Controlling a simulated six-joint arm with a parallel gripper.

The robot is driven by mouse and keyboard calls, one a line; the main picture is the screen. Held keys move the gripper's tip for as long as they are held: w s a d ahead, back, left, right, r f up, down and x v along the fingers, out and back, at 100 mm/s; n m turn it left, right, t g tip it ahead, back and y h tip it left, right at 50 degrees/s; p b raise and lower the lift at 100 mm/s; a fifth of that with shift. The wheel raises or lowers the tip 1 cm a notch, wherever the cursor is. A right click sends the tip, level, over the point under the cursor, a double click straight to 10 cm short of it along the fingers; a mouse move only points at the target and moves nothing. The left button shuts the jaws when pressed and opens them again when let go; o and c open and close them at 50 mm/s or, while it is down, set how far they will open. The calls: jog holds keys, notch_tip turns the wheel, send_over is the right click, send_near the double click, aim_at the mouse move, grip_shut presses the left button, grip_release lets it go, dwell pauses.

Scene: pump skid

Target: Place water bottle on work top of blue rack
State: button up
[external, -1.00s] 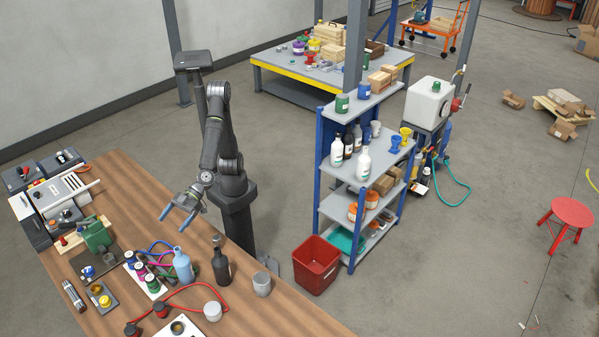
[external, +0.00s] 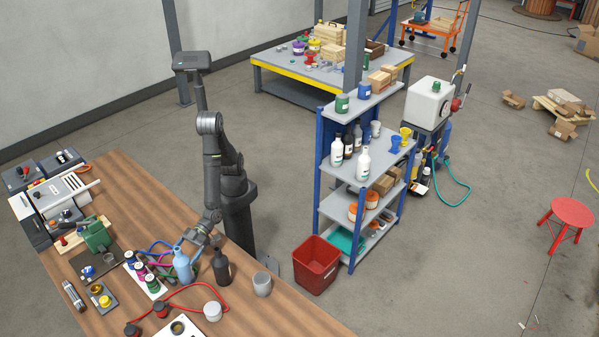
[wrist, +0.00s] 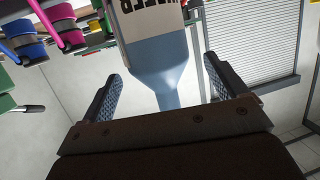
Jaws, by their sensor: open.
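The water bottle (external: 183,264) is light blue and stands upright on the wooden table. In the wrist view the bottle (wrist: 160,62) appears inverted, its pale label partly visible, with its shoulder and neck between the fingers. My gripper (external: 191,243) is at the bottle's upper part; the wrist view shows my gripper (wrist: 164,78) open, with gaps at both sides of the neck. The blue rack (external: 322,160) stands beyond the table to the right. Its broad work top (external: 380,158) holds white and dark bottles, blue and yellow cups and a grey cup.
Coloured cans (external: 141,270) and a red cable are close by. A red bin (external: 316,264) stands on the floor before the rack. The rack's narrow upper shelf holds cans and boxes.

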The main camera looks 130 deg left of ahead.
aim_at(179, 275)
jog(key=shift+f, duration=1.45)
notch_tip(179, 275, down, 3)
jog(key=shift+f, duration=0.1)
jog(key=shift+x, duration=1.55)
jog(key=c, duration=1.6)
jog(key=shift+o, duration=0.2)
jog(key=shift+r, duration=0.25)
